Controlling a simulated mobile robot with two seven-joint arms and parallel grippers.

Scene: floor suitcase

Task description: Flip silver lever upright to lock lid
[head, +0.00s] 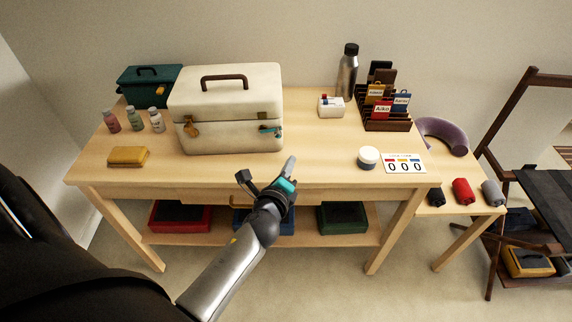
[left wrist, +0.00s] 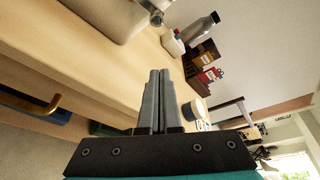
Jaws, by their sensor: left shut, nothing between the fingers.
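A cream case (head: 225,137) with a closed lid and a brown top handle stands on the wooden table. Its front has a brass latch (head: 191,127) at the left and a small latch (head: 269,130) with a teal part at the right. A silver-grey piece at the case's edge (left wrist: 155,13) shows at the top of the left wrist view; whether it is the lever, and its angle, I cannot tell. My left gripper (head: 290,164) is shut and empty, in front of and below the right latch, apart from the case. Its fingers (left wrist: 157,98) lie together in the left wrist view. My right gripper is out of view.
A white-lidded jar (head: 368,157) and a number card (head: 403,163) lie right of my gripper. A white box (head: 331,107), a metal bottle (head: 347,73) and a dark rack (head: 386,122) stand behind. A yellow block (head: 128,156) lies at the left. The table's front middle is clear.

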